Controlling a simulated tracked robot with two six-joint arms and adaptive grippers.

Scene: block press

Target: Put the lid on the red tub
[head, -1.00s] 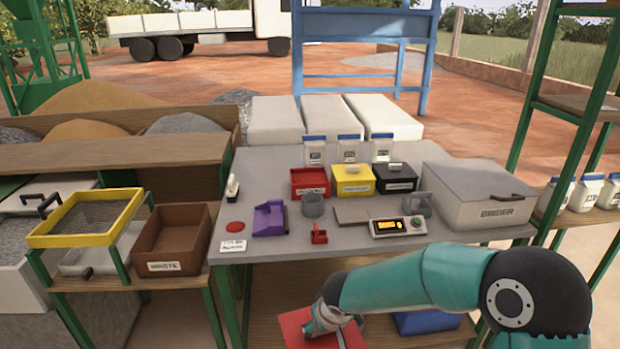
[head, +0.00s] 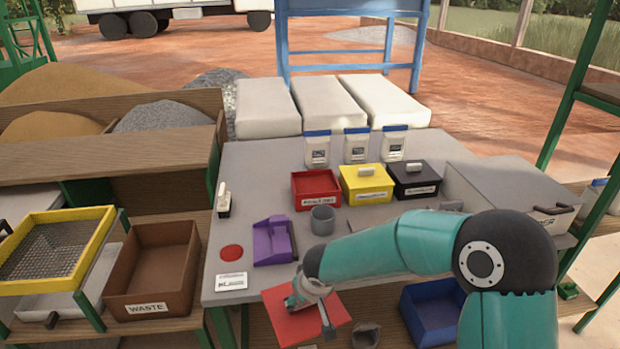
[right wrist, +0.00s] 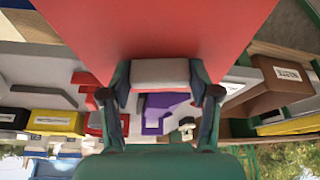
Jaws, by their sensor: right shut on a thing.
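The red tub (head: 316,188) stands open on the grey table, left of the yellow tub. A flat square red lid (head: 292,328) is in my right gripper, tilted in the head view and overlapping the table's front edge. My right gripper (head: 308,292) is shut on the lid's pale handle, which shows between the fingers in the right wrist view (right wrist: 160,74). The lid's red face (right wrist: 160,30) fills the upper middle of that view. The lid is apart from the tub, nearer to me. My left gripper is not in view.
A grey cup (head: 322,220) and a purple holder (head: 272,241) stand between the lid and the tub. Lidded yellow (head: 366,184) and black (head: 414,180) tubs stand to the right. White jars (head: 356,146) stand behind. My right forearm hides the table's front right.

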